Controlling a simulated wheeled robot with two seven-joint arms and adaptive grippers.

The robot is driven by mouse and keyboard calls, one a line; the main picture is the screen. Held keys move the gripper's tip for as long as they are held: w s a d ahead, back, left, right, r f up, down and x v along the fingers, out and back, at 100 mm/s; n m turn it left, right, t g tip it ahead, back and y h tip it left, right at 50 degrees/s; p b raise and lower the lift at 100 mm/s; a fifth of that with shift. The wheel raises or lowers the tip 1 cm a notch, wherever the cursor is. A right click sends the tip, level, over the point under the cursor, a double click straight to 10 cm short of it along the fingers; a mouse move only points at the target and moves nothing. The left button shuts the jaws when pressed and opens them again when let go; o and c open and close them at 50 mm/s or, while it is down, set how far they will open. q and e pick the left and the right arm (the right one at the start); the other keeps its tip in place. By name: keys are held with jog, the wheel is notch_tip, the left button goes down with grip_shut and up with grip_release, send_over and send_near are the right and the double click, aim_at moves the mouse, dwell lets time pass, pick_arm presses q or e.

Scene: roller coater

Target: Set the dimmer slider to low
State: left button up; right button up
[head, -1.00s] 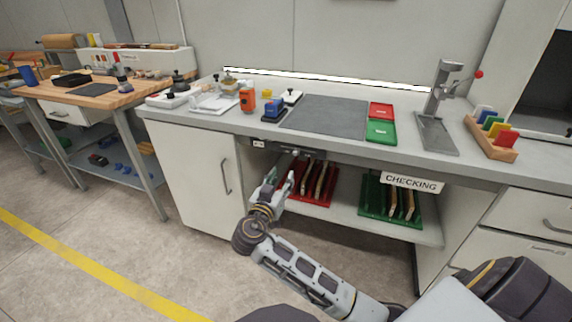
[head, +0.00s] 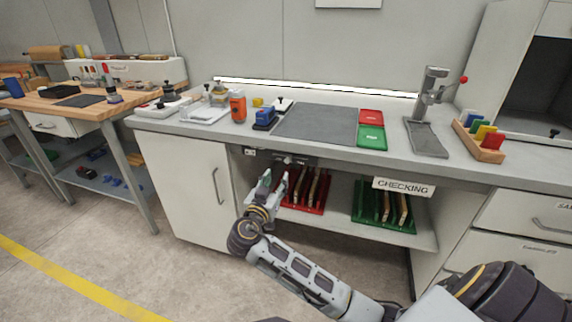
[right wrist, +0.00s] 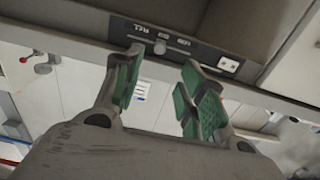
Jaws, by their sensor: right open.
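A dark control strip (head: 292,160) sits under the front edge of the workbench. In the right wrist view it shows as a dark panel (right wrist: 190,52) with small light labels and a rounded grey knob (right wrist: 160,46), which looks like the dimmer slider. Its setting cannot be read. My right gripper (head: 273,181) is just below and in front of the strip. In the right wrist view its green-padded fingers (right wrist: 163,66) are open and empty, one to each side of the knob's line. Contact with the knob cannot be seen. My left gripper is not in view.
The bench top above holds a grey mat (head: 318,124), a red tray (head: 371,117), a green tray (head: 371,136) and a lever press (head: 427,120). Red (head: 310,207) and green (head: 362,214) racks stand on the shelf below. A white socket plate (right wrist: 229,65) is beside the strip.

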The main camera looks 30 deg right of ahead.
aim_at(287, 162)
jog(key=b+x, duration=0.1)
jog(key=x, duration=0.9)
jog(key=shift+a, duration=0.1)
jog(key=shift+w+d, duration=0.4)
jog(key=shift+d, duration=0.1)
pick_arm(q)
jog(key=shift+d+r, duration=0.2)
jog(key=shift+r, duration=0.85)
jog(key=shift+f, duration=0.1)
pick_arm(e)
jog(key=shift+c, duration=0.7)
grip_shut()
